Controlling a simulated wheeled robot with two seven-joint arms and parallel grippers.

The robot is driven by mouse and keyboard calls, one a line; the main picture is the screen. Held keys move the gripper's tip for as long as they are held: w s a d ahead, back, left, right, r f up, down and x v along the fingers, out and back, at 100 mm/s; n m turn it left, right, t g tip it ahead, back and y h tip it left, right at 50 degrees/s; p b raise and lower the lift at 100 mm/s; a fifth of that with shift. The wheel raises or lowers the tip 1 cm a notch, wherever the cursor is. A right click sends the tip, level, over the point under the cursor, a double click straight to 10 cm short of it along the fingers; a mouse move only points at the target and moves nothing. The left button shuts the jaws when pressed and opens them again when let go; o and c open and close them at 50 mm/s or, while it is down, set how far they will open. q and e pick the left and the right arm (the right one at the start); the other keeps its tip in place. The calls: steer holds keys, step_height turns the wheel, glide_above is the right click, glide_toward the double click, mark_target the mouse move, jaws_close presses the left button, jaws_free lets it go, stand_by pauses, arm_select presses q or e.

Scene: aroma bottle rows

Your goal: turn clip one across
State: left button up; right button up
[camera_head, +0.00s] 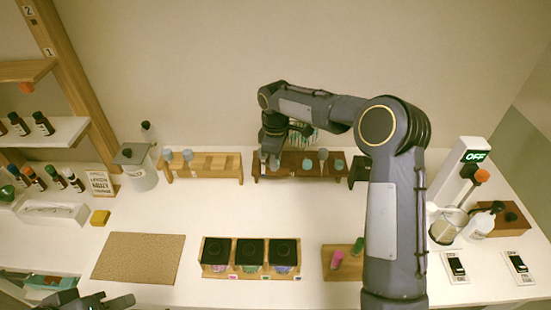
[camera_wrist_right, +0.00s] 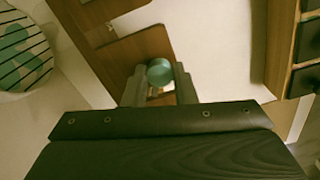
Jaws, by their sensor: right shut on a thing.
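My right gripper (camera_head: 272,158) reaches down at the left end of the dark wooden rack (camera_head: 299,177) at the back of the table. In the right wrist view the gripper (camera_wrist_right: 159,88) is shut on a round teal-topped piece (camera_wrist_right: 159,71) at the rack (camera_wrist_right: 130,60). The piece's lower part is hidden, and I cannot tell whether it is clip one. More pieces with teal tops (camera_head: 338,164) stand along the rack. My left gripper (camera_head: 97,302) is partly in view at the bottom left, and its jaws are unclear.
Three dark-lidded jars (camera_head: 249,251) sit in a front tray. A cork mat (camera_head: 138,259) lies at left. Switch boxes (camera_head: 455,267) are at right. The middle table is clear.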

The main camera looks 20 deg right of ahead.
steer(key=n, duration=0.5)
steer(key=shift+n, duration=0.4)
stand_by(0.4)
steer(key=o, duration=1)
steer(key=shift+r, duration=0.15)
step_height(320, 180, up, 7)
steer(key=shift+b, duration=0.7)
steer(key=shift+r, duration=0.3)
